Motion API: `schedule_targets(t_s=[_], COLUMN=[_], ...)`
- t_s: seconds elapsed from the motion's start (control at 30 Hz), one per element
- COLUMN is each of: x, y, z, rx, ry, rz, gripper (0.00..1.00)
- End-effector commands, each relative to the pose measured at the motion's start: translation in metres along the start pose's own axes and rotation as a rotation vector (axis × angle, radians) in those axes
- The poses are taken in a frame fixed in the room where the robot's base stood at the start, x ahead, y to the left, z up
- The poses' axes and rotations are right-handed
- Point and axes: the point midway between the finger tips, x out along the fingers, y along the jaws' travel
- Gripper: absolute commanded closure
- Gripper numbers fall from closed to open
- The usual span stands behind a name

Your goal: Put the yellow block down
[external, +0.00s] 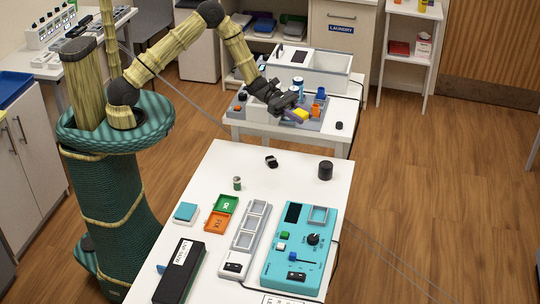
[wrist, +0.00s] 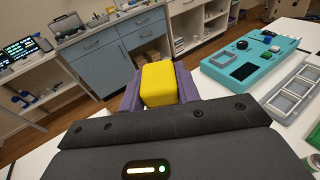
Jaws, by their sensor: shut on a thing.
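My gripper (external: 298,111) is shut on a yellow block (external: 302,114) and holds it up in the air. In the wrist view the yellow block (wrist: 159,84) sits between the two purple fingers of my gripper (wrist: 160,92). In the external view the gripper and block overlap the far small table, beyond the far end of the near white table (external: 225,165). The block's exact height cannot be told. Nothing is seen touching the block from below.
The near table carries a teal control panel (external: 276,270), a grey tray with square frames (external: 238,258), green and orange trays (external: 226,203), a dark cylinder (external: 325,170) and a small black object (external: 271,161). Its far end has bare room. A white bin (external: 323,82) stands on the far table.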

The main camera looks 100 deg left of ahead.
Motion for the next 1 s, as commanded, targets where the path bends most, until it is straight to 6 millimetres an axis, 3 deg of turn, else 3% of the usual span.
schedule_targets(t_s=[0.03,0.3,0.5,0.6,0.73,1.0], x=[0.011,0.050,0.063,0.060,0.048,0.011], y=[-0.020,-0.106,-0.171,-0.196,-0.206,-0.202], z=[-0.004,-0.018,-0.034,-0.050,-0.072,-0.116], rx=[-0.009,-0.018,-0.028,-0.040,-0.051,-0.072], ry=[0.002,0.002,0.005,0.006,0.007,0.005], rz=[0.001,0.051,0.106,0.166,0.264,0.450], gripper=[0.90,0.90,0.90,0.90,0.90,0.90])
